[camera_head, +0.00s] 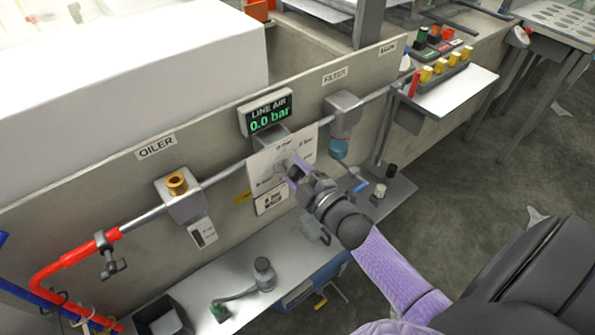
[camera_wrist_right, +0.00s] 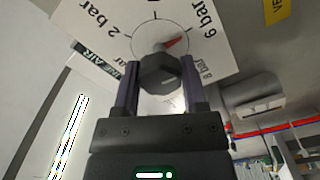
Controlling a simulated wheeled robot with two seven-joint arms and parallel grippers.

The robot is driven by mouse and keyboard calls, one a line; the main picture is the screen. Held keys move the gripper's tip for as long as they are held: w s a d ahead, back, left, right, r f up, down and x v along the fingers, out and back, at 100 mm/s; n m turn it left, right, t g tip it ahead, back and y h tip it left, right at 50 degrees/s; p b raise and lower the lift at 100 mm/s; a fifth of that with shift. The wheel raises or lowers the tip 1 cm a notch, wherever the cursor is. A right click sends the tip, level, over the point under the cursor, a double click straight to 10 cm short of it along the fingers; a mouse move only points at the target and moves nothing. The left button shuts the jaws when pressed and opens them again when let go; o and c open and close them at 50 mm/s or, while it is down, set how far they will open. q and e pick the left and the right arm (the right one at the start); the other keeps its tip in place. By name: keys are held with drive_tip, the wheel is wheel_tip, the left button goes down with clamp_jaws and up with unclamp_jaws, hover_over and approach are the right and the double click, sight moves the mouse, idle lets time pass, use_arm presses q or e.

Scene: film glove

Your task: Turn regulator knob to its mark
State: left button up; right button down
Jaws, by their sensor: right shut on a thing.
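The regulator's white dial plate (camera_head: 265,165) is on the grey panel below a display (camera_head: 266,113) reading "LINE AIR 0.0 bar". In the right wrist view the dark faceted knob (camera_wrist_right: 160,73) sits in front of the round dial (camera_wrist_right: 158,30) with bar markings. A red pointer-like wedge (camera_wrist_right: 172,42) beside the knob points toward the 6 bar side. My right gripper (camera_head: 293,168) is at the dial; in the wrist view its two fingers (camera_wrist_right: 160,85) are shut on the knob from both sides. The gripper hides part of the dial in the head view. My left gripper is not in view.
An oiler (camera_head: 184,205) is left of the regulator and a filter (camera_head: 343,112) right of it, along one pipe. A red hose (camera_head: 75,258) joins at the left. A shelf (camera_head: 240,298) with small parts runs below. Coloured items stand on a right rack (camera_head: 440,68).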

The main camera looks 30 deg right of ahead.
drive_tip(key=shift+n, duration=0.3)
idle(0.4)
drive_tip(key=shift+c, duration=0.7)
unclamp_jaws()
drive_tip(key=s+p, duration=0.1)
drive_tip(key=s, duration=0.9)
drive_tip(key=shift+d, duration=0.4)
